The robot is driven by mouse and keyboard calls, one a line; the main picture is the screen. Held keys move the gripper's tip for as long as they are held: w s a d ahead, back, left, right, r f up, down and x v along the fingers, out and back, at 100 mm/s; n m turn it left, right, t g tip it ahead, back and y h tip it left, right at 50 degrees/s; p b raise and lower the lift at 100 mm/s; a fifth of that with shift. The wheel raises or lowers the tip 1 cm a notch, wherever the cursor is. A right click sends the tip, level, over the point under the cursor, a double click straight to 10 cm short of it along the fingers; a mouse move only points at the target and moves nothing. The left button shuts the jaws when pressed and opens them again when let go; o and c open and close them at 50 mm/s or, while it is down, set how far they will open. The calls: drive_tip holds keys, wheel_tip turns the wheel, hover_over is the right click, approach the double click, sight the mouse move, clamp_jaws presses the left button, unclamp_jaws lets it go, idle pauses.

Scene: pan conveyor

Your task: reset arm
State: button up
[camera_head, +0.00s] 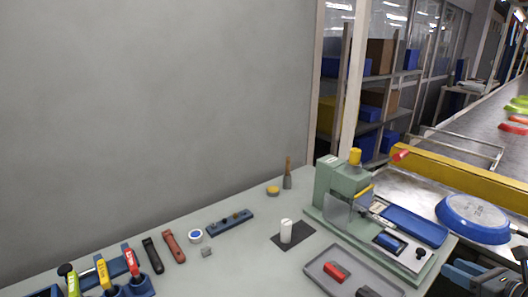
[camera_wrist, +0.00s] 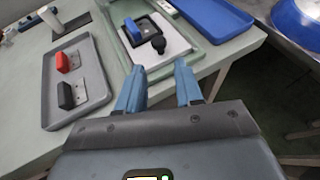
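My gripper (camera_wrist: 160,82) shows in the wrist view with its two blue fingers apart and nothing between them. It hangs over the front edge of the work table (camera_wrist: 130,155), near a pale green machine base. In the head view my gripper (camera_head: 478,277) shows only in part at the lower right corner, beside the table's right end. The green press-like machine (camera_head: 330,185) stands at the right of the table, with a yellow knob on top and a red-tipped lever.
A grey tray (camera_head: 318,268) holds a red-handled and a black-handled piece. A blue tray (camera_head: 415,225) lies by the machine. A blue pan (camera_head: 472,218) rests on the metal surface by the conveyor (camera_head: 480,125). Tools line the table's left side. The table's middle front is clear.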

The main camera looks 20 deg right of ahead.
drive_tip(key=s+a+f+n+g+h, duration=0.1)
drive_tip(key=s+a+f+n, duration=0.3)
drive_tip(key=s+a+n, duration=0.4)
drive_tip(key=s+a+f+n+g+h, duration=0.1)
drive_tip(key=s+a+f+n, duration=0.3)
drive_tip(key=a+n, duration=0.4)
drive_tip(key=s+a+r+n+t+y, duration=0.2)
drive_tip(key=s+a+r+n+t, duration=0.1)
drive_tip(key=s+a+r+n, duration=1.2)
drive_tip(key=a+r+n, duration=0.1)
drive_tip(key=a+n, duration=0.2)
drive_tip(key=n, duration=0.2)
drive_tip(key=shift+a+n+y, duration=0.3)
drive_tip(key=shift+y, duration=0.1)
drive_tip(key=shift+s, duration=0.1)
